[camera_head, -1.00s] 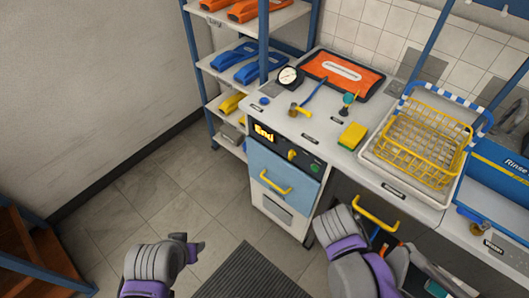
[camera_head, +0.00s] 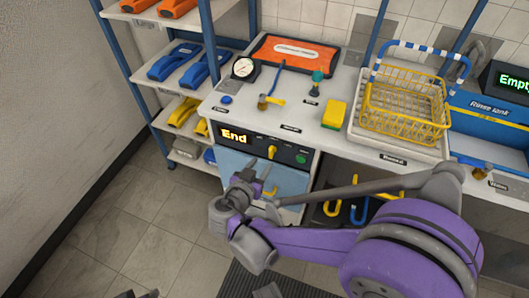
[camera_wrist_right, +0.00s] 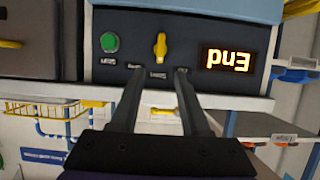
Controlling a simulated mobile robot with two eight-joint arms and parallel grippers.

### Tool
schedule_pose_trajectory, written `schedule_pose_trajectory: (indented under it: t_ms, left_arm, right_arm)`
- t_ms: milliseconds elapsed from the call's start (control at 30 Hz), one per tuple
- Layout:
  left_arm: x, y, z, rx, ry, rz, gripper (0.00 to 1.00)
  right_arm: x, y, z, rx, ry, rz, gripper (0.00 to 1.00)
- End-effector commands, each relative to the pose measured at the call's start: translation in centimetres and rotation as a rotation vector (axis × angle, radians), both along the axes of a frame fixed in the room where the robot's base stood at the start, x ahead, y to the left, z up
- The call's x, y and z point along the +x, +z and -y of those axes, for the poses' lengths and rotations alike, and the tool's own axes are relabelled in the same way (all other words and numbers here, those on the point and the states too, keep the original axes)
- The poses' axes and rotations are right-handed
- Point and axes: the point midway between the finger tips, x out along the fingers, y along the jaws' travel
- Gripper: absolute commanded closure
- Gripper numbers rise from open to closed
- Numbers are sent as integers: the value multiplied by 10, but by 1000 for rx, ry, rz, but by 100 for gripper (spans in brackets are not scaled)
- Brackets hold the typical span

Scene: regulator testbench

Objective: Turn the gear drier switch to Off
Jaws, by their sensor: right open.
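The drier switch is a yellow knob (camera_head: 272,152) on the dark control panel, between the lit "End" display (camera_head: 234,136) and a green button (camera_head: 301,159). The wrist view is upside down and shows the knob (camera_wrist_right: 160,47) roughly upright, with small labels around it that I cannot read surely. My right gripper (camera_head: 260,173) is open and empty in front of the panel, just below the knob. In the wrist view its fingers (camera_wrist_right: 158,72) straddle the knob's line and appear apart from it. Only dark tips of my left gripper (camera_head: 138,294) show at the bottom edge.
The drier's blue front (camera_head: 235,168) is below the panel. On the counter above are a gauge (camera_head: 243,68), a brass valve (camera_head: 270,102), a yellow sponge (camera_head: 334,114) and a yellow wire basket (camera_head: 405,105). Shelves (camera_head: 160,55) stand at the left.

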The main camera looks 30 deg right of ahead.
Motion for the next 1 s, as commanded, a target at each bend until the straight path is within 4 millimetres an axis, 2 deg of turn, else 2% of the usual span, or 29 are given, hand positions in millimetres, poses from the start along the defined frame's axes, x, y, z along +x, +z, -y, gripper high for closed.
schedule_pose_trajectory:
  t_ms: [200,400,600,867,1000]
  left_arm:
    - [0,-11,0,0,0,-4,50]
    - [1,-17,0,0,0,-6,50]
    - [1,-18,0,0,0,-6,50]
    - [1,-18,0,0,0,-6,50]
    - [1,-18,0,0,0,-6,50]
  right_arm:
    - [26,-18,32,0,-5,-2,54]
    - [44,-30,52,1,-2,-2,54]
    - [51,-34,61,1,0,-2,54]
    - [52,-34,61,1,0,-2,54]
    - [52,-34,61,1,0,-2,79]
